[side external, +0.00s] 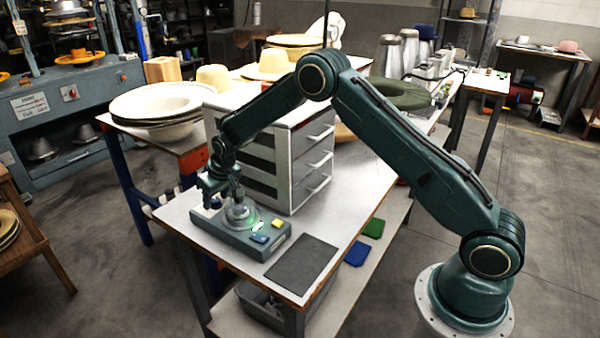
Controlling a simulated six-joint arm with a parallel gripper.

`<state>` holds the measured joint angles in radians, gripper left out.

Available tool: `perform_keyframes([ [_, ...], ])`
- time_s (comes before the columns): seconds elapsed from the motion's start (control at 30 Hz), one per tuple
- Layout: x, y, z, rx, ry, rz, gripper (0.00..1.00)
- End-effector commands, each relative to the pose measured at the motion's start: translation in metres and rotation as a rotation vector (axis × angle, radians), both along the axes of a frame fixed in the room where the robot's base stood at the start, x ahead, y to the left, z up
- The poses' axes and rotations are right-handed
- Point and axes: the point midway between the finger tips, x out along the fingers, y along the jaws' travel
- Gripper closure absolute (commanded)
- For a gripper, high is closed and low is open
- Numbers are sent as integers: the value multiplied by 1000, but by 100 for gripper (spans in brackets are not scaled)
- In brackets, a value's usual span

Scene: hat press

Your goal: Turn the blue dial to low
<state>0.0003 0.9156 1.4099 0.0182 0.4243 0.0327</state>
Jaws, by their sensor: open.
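A grey-green control box (228,236) lies near the left end of the white-topped table. My gripper (226,202) points down over its left half, with its jaws apart. A small blue part (214,203), possibly the blue dial, shows on the box's left end, partly hidden by my gripper. A second blue part (260,239) sits at the front right of the box. Any dial markings are too small to read. I cannot tell whether my fingers touch any part of the box.
A clear round piece (240,216) with a green glow stands mid-box, beside my gripper. A yellow part (277,223) is at the box's right end. A drawer cabinet (305,165) stands close behind. A dark mat (301,264) lies to the right of the box.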

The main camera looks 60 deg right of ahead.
Motion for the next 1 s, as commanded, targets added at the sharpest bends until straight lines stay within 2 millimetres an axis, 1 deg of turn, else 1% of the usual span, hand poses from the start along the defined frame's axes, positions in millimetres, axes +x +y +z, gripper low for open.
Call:
perform_keyframes([
  [0.27, 1, 0, -1, 0, -1, 0, 52],
  [0.3, 0, 0, -1, 0, -1, 0, 56],
  [0.37, 0, 0, -1, 0, -1, 0, 68],
  [0.4, 0, 0, -1, 0, -1, 0, 76],
  [0.47, 0, 0, -1, 0, -1, 0, 88],
  [0.5, 0, 0, -1, 0, -1, 0, 96],
  [0.77, 1, 0, 0, -1, -1, 12, 97],
  [1.0, 0, -1, 0, 0, -1, 82, 97],
])
